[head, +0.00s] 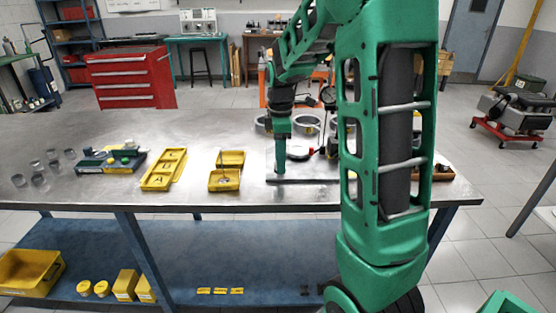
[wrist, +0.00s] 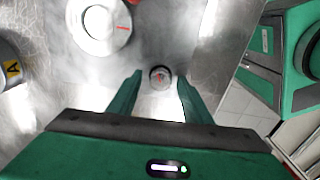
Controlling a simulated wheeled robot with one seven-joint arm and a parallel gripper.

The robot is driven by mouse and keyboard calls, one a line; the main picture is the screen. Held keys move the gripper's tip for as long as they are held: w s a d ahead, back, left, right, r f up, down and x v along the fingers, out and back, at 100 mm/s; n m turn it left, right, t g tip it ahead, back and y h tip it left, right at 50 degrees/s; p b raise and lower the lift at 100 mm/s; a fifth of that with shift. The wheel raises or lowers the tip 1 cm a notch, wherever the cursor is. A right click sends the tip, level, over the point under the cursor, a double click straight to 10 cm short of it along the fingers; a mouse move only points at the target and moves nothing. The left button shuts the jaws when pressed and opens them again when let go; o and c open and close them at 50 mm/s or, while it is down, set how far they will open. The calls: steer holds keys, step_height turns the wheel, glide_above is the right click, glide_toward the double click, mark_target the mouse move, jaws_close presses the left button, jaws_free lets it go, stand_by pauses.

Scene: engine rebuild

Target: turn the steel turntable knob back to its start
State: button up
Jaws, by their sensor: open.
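The small round steel knob (wrist: 160,77) has a red mark on its top and shows in the wrist view between my two green fingertips. My gripper (wrist: 159,86) is open, with a gap on each side of the knob. I cannot tell how far the tips reach down beside it. In the head view my gripper (head: 281,170) points down low over the bench beside the pale disc (head: 299,153); the knob cannot be made out there.
The steel bench (head: 215,135) holds yellow trays (head: 163,169), a dark tray of small parts (head: 111,161) and several glass-like cups at left. A dark bar (head: 305,181) lies in front of my gripper. A cylinder labelled A (wrist: 12,70) stands left in the wrist view.

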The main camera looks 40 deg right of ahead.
steer(key=shift+f, duration=0.15)
steer(key=shift+c, duration=0.7)
steer(key=c, duration=0.9)
